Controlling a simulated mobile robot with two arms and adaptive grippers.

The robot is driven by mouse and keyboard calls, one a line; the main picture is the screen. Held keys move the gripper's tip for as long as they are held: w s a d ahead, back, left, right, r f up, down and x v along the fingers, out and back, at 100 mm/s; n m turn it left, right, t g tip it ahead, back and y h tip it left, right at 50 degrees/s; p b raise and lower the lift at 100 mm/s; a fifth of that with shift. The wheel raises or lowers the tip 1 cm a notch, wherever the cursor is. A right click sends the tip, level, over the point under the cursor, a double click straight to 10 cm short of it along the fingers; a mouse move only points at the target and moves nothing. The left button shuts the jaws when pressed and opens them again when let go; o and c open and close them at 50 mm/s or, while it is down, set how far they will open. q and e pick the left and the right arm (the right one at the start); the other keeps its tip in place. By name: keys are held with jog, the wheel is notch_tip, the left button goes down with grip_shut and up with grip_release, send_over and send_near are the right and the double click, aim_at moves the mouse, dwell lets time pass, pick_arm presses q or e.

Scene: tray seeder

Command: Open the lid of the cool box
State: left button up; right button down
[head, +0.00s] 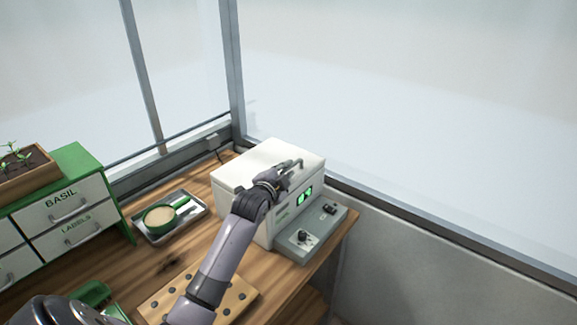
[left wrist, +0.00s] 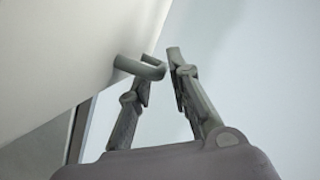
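The white cool box (head: 240,170) stands at the back right end of the wooden bench, with its lid down. A grey-green bar handle sits on the lid; in the left wrist view the handle (left wrist: 140,67) juts out from the white lid (left wrist: 70,55). My left gripper (head: 283,173) is at the handle, above the front of the box. The handle hides part of the lid-side fingertip. My right gripper is not in view.
A control unit with knobs (head: 312,234) stands before the box. A window wall stands behind.

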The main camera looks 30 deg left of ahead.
pick_arm(q)
jog(key=shift+x, duration=1.25)
jog(key=shift+c, duration=0.2)
grip_shut()
